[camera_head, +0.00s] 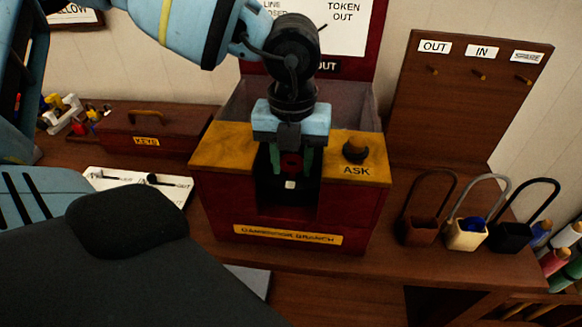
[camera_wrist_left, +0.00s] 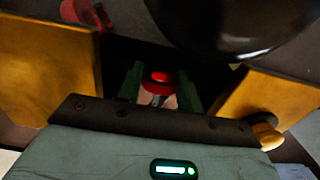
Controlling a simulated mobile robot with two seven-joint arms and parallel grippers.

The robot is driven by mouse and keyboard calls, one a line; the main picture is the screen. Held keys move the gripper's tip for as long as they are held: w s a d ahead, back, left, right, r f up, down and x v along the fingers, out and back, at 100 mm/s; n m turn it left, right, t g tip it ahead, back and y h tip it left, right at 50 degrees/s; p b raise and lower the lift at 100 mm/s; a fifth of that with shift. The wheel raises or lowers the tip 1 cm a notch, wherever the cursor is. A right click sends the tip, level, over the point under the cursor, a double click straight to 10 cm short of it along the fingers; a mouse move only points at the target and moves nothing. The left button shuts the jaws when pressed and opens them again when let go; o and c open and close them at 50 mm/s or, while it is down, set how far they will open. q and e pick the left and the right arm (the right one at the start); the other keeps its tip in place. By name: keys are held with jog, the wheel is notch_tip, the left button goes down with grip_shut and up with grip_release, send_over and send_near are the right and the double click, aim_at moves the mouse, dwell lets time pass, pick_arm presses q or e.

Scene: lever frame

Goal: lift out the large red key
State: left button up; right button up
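A dark red box with yellow top ledges (camera_head: 225,147) stands on the wooden bench, with an open slot in its front middle. My left gripper (camera_head: 291,163) points straight down into this slot, its two green fingers apart. A red piece (camera_wrist_left: 160,77), which looks like the large red key's head, sits between the fingers in the left wrist view, with a grey part below it. It shows only as a dark red patch between the fingers in the head view. I cannot tell whether the fingers touch it. The rest of the key is hidden. My right gripper is not in view.
A dark knob (camera_head: 355,150) stands on the right ledge above "ASK". Looped holders (camera_head: 467,235) stand at right before a peg board (camera_head: 465,110). A "KEYS" box (camera_head: 150,135) and a white tray (camera_head: 130,180) are at left.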

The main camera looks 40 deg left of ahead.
pick_arm(q)
jog(key=shift+c, duration=1.3)
